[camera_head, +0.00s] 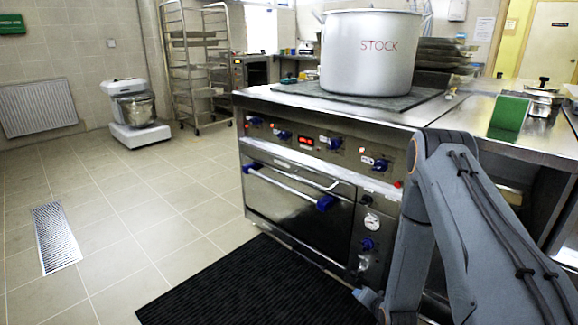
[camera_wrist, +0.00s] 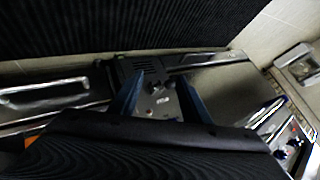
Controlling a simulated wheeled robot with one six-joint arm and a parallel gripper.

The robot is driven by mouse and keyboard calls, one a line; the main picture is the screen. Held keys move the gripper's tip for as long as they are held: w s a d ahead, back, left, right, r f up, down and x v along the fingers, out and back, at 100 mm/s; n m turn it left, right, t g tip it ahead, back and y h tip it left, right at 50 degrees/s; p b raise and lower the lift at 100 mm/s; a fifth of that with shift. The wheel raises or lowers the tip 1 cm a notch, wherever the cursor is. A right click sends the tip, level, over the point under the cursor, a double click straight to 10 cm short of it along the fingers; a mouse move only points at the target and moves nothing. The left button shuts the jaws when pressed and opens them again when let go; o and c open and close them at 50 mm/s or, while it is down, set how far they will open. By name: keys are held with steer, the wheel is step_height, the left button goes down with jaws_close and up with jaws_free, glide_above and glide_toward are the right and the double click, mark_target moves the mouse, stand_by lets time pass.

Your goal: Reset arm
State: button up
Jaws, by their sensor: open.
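My arm shows at the right of the head view, bent in front of the steel range (camera_head: 300,195). Its lower end reaches down beside the oven front, and only a small part of the gripper may show at the bottom edge there. In the wrist view my gripper (camera_wrist: 160,95) is open, with two blue-grey fingers apart and nothing between them. Behind the fingers is a metal surface with a dark vented panel and small fittings, blurred.
A large STOCK pot (camera_head: 368,55) stands on the range top. A green block (camera_head: 509,113) sits on the steel counter at right. A black ribbed mat (camera_head: 235,288) lies before the oven. A mixer (camera_head: 138,112) and rack (camera_head: 190,65) stand behind.

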steer(key=s+a+r+n+g, duration=0.1)
steer(key=a+r+n, duration=0.15)
steer(key=r, duration=0.65)
steer(key=s+a+r+n+g, duration=0.15)
steer(key=a+r, duration=0.25)
steer(key=r, duration=0.4)
steer(key=s+a+r+n+g, duration=0.15)
steer(key=a+r, duration=0.25)
steer(key=r, duration=0.5)
steer(key=s+a+r+n+g, duration=0.3)
steer(key=s+r, duration=0.7)
steer(key=s, duration=0.4)
steer(key=s+a+r+n+g, duration=0.2)
steer(key=s+a+r+n, duration=0.15)
steer(key=s+r, duration=0.8)
steer(key=s+d+r+m+p, duration=0.2)
steer(key=d+r+p, duration=0.8)
steer(key=p, duration=1.1)
steer(key=shift+s+d+m+h, duration=0.2)
steer(key=shift+s+m+h, duration=0.15)
steer(key=shift+m, duration=0.85)
steer(key=shift+f, duration=0.1)
